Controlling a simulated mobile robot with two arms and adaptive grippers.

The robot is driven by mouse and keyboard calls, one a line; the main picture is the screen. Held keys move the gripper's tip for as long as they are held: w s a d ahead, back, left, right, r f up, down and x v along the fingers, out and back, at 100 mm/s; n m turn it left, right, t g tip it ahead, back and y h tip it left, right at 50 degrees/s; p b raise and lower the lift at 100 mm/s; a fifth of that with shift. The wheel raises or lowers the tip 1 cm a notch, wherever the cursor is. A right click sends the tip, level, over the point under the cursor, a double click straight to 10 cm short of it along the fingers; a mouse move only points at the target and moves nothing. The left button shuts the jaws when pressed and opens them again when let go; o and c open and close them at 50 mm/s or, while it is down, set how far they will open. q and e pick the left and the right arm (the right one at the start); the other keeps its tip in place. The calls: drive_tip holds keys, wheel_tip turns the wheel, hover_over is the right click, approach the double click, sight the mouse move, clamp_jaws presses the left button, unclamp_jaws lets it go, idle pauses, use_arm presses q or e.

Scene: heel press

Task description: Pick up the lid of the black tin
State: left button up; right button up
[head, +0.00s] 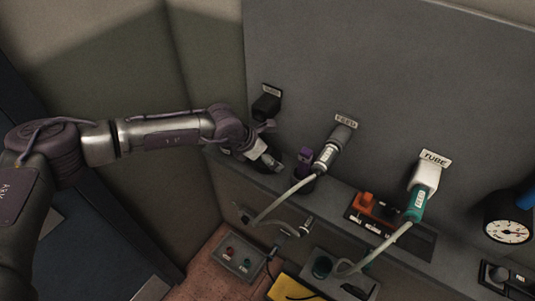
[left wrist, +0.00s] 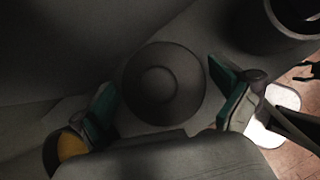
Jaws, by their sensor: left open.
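In the left wrist view, a round dark disc with a raised round centre (left wrist: 163,83), which looks like the tin's lid, lies between the fingers of my left gripper (left wrist: 166,103). The green-padded fingers are spread on either side of it, apart from it. I cannot tell whether a tin is under the disc. In the head view my left gripper (head: 268,160) is over the left end of the grey ledge, and the disc cannot be made out there. My right gripper is not in view.
A dark open cylinder (left wrist: 287,28) stands close by at the wrist view's upper right. In the head view, a purple handle (head: 304,160) and a grey hose nozzle (head: 333,147) are right of my gripper. The grey wall panel (head: 390,75) rises behind the ledge.

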use_arm(q)
drive_tip(key=c, duration=0.6)
